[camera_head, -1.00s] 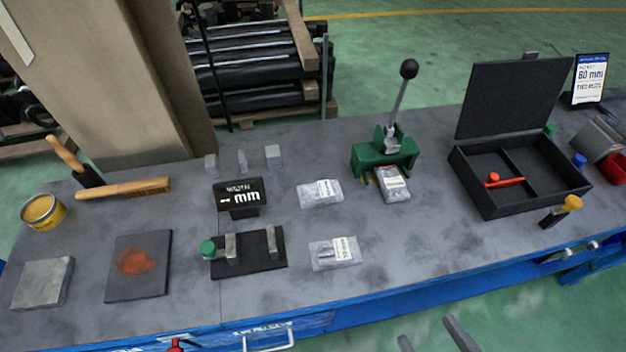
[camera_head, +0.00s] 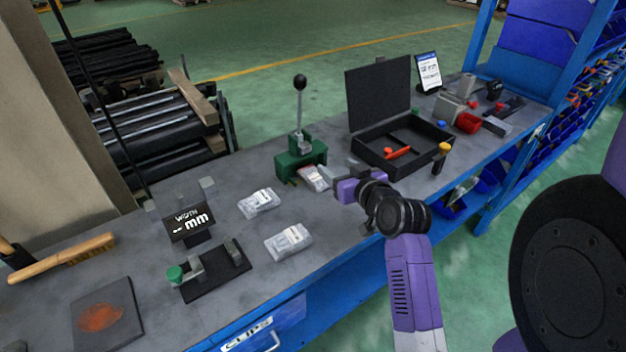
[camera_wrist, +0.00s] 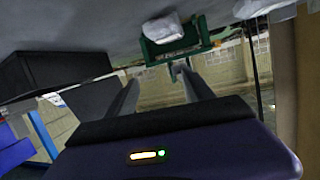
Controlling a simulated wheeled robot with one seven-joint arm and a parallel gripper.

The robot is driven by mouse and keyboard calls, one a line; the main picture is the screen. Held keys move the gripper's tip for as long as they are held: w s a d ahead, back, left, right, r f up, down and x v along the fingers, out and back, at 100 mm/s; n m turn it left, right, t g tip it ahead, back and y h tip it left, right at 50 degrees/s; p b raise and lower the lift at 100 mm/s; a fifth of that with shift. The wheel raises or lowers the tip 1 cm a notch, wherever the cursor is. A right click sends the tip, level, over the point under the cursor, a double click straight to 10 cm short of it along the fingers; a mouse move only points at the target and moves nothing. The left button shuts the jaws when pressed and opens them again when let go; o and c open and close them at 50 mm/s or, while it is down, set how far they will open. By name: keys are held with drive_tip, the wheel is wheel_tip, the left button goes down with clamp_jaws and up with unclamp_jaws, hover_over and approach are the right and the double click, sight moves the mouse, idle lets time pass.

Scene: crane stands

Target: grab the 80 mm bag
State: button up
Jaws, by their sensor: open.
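Three clear bags with white labels lie on the bench; I cannot read their labels, so I cannot tell which is the 80 mm one. One bag (camera_head: 314,178) lies at the front of the green lever press (camera_head: 301,158). A second bag (camera_head: 258,203) lies left of it, and a third bag (camera_head: 289,241) lies nearer the front edge. My gripper (camera_wrist: 157,78) is open and empty. In the head view it is just right of the press bag, apart from it. The wrist view shows the press (camera_wrist: 178,48) with a bag (camera_wrist: 162,29), and another bag (camera_wrist: 258,7) at the top edge.
An open black case (camera_head: 400,141) holding a red tool stands behind and right of my gripper. A yellow-topped tool (camera_head: 443,152) is beside it. A width display (camera_head: 190,219) and black fixture (camera_head: 215,278) stand at left. A sign (camera_head: 428,73) stands at the back.

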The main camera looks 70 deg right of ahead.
sight(318, 177)
drive_tip(key=f+n+y, duration=0.2)
drive_tip(key=w+f+y, duration=0.1)
drive_tip(key=shift+a+f+n, duration=0.25)
drive_tip(key=shift+a+n, duration=0.1)
drive_tip(key=shift+n, duration=0.05)
drive_tip(key=shift+w+d+f+y, duration=0.1)
drive_tip(key=shift+w+f+y, duration=0.1)
drive_tip(key=shift+f+y, duration=0.1)
drive_tip(key=shift+p+x, duration=0.65)
drive_tip(key=shift+x, duration=2.85)
drive_tip(key=shift+s+f, duration=0.1)
drive_tip(key=c, duration=1.3)
clamp_jaws()
drive_tip(key=shift+r, duration=0.2)
